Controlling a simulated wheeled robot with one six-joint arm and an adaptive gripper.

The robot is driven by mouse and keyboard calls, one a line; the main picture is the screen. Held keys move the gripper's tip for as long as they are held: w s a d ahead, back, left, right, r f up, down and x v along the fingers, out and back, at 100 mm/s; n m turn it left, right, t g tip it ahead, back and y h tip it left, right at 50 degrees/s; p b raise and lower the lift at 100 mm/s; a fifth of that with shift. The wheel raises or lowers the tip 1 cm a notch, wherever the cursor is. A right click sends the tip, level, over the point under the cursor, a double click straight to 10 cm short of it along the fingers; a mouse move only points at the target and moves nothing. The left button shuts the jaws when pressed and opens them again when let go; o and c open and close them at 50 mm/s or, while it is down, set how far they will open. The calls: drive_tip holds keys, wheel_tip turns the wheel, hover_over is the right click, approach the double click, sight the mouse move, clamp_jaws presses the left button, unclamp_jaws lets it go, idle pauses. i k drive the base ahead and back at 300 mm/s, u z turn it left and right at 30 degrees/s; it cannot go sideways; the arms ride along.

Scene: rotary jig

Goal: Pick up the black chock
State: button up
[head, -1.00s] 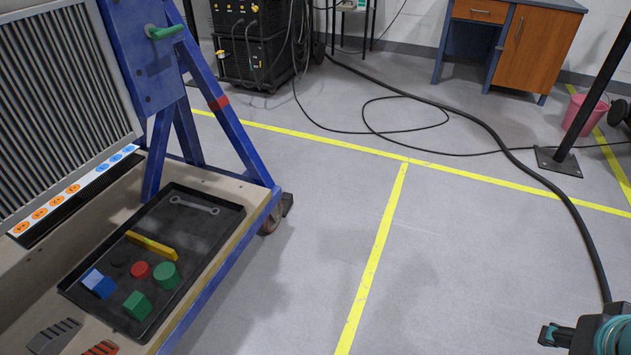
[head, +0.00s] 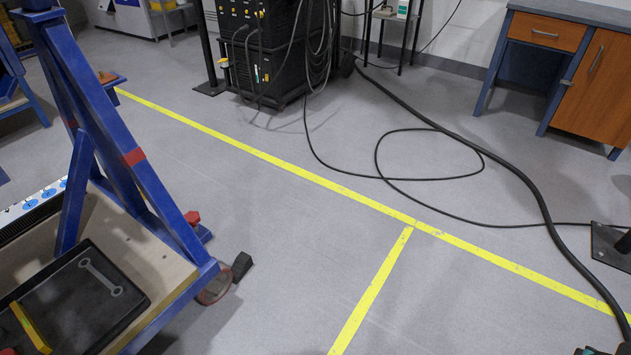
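A small black block (head: 241,266), which looks like the black chock, is on the floor against the right side of the caster wheel (head: 216,286) at the near corner of the blue jig frame. It is left of the middle in the head view. Only a dark sliver of my gripper (head: 590,351) shows at the bottom right edge, far to the right of the block. Its fingers are too cut off to tell whether they are open or shut.
The blue jig frame (head: 160,205) stands at left, with a black tray (head: 115,310) holding a wrench (head: 101,277). Grey floor with yellow lines is open in the middle. A black cable (head: 545,210) runs along the right.

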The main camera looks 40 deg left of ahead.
sight(243, 262)
drive_tip(key=u, duration=0.35)
drive_tip(key=i, duration=1.5)
drive_tip(key=u, duration=1.75)
drive_tip(key=i, duration=0.95)
drive_tip(key=u, duration=1.15)
drive_tip(key=i, duration=0.2)
